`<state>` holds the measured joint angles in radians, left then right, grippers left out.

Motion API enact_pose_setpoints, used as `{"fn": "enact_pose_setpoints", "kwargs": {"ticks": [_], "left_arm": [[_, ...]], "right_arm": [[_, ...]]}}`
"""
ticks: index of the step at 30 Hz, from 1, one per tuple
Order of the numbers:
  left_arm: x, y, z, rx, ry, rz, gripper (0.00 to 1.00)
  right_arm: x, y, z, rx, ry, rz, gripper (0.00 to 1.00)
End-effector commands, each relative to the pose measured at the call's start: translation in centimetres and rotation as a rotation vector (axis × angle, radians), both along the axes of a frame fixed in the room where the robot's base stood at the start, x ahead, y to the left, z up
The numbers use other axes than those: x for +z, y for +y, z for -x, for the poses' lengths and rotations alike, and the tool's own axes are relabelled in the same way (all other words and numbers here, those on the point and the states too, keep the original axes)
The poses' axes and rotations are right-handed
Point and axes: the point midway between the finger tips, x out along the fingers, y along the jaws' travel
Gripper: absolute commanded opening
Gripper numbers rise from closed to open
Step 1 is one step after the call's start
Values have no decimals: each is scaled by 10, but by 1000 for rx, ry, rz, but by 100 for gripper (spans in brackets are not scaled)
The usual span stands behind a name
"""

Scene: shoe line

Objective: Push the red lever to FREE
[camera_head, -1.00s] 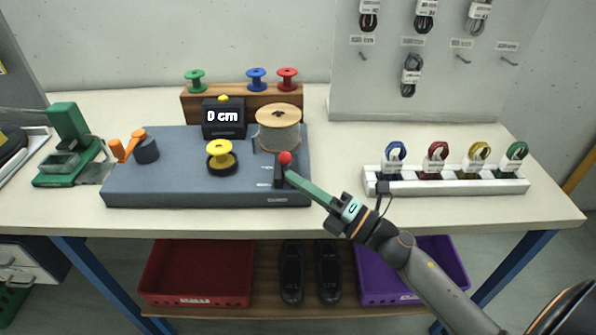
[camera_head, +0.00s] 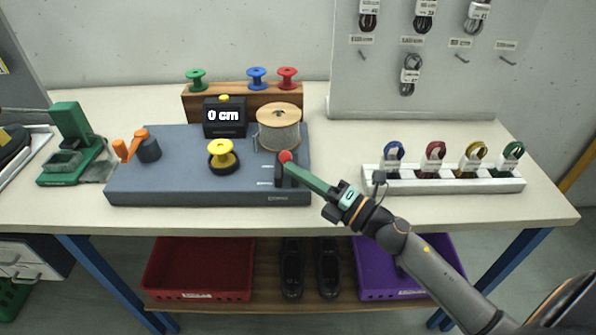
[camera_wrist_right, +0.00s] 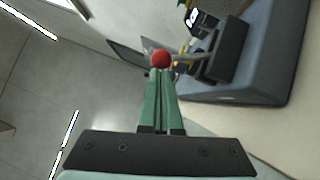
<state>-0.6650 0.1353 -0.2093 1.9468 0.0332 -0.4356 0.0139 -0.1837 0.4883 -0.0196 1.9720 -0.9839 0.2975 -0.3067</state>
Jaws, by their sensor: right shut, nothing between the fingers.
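The lever's red ball knob (camera_head: 285,156) stands at the right end of the blue-grey winding base (camera_head: 210,196), beside a dark block. The knob also shows in the right wrist view (camera_wrist_right: 161,57), at the tips of my right gripper. My right gripper (camera_head: 292,168) has green fingers, shut and empty, reaching in from the right. Its tips are at the knob; whether they touch it I cannot tell. The fingers (camera_wrist_right: 158,78) hide part of the lever. Small labels on the base near the lever are too small to read. My left gripper is not in view.
A white rack (camera_head: 450,186) with coloured cable coils stands at the right.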

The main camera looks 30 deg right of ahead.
Motion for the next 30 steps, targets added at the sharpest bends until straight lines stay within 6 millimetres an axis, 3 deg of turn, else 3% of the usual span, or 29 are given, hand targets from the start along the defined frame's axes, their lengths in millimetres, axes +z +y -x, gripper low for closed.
{"fn": "enact_pose_setpoints", "kwargs": {"ticks": [11, 18, 30], "left_arm": [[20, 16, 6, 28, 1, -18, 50], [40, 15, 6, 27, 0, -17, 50], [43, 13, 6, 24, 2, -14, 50]], "right_arm": [[14, -4, -8, -3, 67, -33, 0], [25, -11, -23, -2, 64, -30, 0], [34, -26, -54, -2, 63, -28, 0]]}}
